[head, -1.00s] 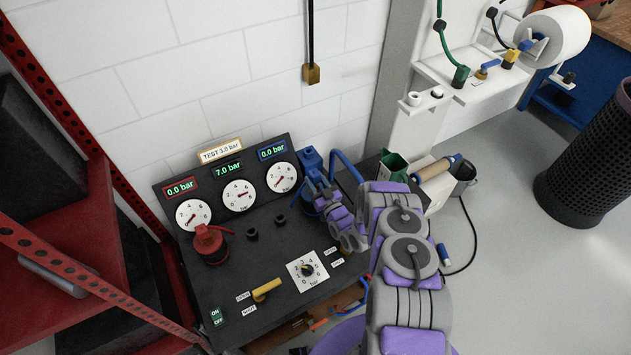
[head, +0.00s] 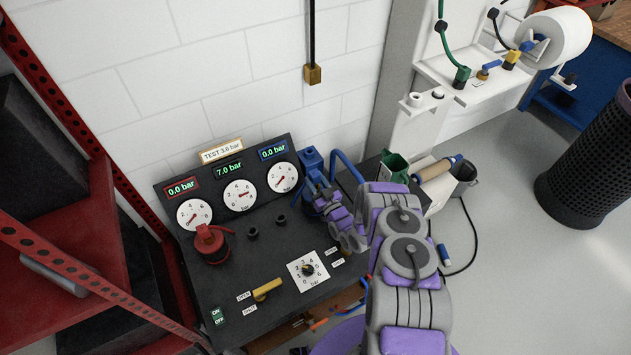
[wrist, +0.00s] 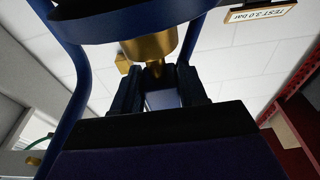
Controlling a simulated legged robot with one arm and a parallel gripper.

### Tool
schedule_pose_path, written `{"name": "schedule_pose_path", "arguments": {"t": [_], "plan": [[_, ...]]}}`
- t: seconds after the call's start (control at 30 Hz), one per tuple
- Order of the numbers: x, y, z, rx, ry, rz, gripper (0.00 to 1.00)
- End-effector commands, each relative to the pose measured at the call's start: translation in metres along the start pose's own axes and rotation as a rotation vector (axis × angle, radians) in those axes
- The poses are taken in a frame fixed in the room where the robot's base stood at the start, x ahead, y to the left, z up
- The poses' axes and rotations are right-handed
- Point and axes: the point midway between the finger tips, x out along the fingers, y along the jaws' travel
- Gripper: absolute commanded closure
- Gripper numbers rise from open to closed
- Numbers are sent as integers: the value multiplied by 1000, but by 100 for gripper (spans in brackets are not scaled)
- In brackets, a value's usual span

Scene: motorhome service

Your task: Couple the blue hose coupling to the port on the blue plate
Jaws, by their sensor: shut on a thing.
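The blue hose coupling (head: 311,160) is at the back right corner of the black test panel, with its blue hose (head: 347,165) arching to the right. My gripper (head: 316,184) is shut at the coupling, beside the blue gauge. In the wrist view, a dark blue round body (wrist: 140,22) and a brass fitting (wrist: 150,46) are close in front of my gripper's fingers (wrist: 158,92). Some blue shows beside my gripper in the head view; I cannot tell whether it is the blue plate. The port is hidden, so I cannot tell whether the coupling touches it.
The black panel (head: 232,305) carries a red coupling (head: 211,243), a yellow lever (head: 266,289) and a white dial (head: 307,270). The gauges read 0.0, 7.0 and 0.0 bar. A red shelf (head: 60,245) stands left, a white wall behind. A green container (head: 394,167) stands right.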

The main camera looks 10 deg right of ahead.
Motion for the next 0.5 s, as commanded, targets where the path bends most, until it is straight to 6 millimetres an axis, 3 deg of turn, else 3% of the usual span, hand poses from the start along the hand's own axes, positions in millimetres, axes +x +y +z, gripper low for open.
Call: {"name": "schedule_pose_path", "arguments": {"t": [0.5], "plan": [[-2,0,12,-1,2,0,96]]}}
